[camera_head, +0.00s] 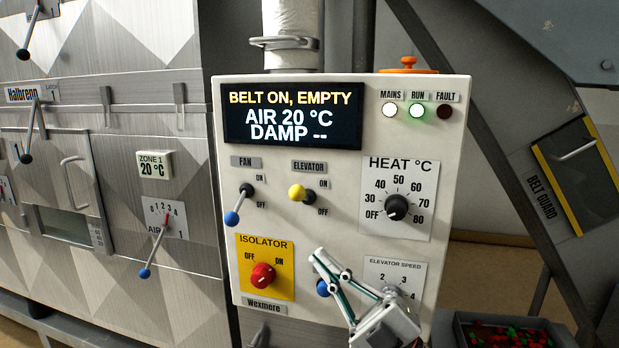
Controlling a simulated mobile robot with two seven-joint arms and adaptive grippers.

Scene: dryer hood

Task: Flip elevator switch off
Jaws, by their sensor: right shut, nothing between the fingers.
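The elevator switch (297,192) is a short lever with a yellow ball, under the ELEVATOR label on the white control panel (340,240). Its ball sits left of and slightly above its dark pivot, closer to the level of ON than OFF. My right gripper (320,257) comes in from the lower right, shut and empty, with its fingertips below the elevator switch and apart from it in the picture. It partly covers the elevator speed control, whose blue knob (323,288) shows beside the fingers. My left gripper is not in view.
The fan lever (233,217), with a blue ball, hangs down to the left. The red isolator knob (263,275) is left of my gripper; the heat dial (397,207) is right of the switch. The display (292,115) reads "BELT ON, EMPTY". The run lamp (417,111) glows green.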

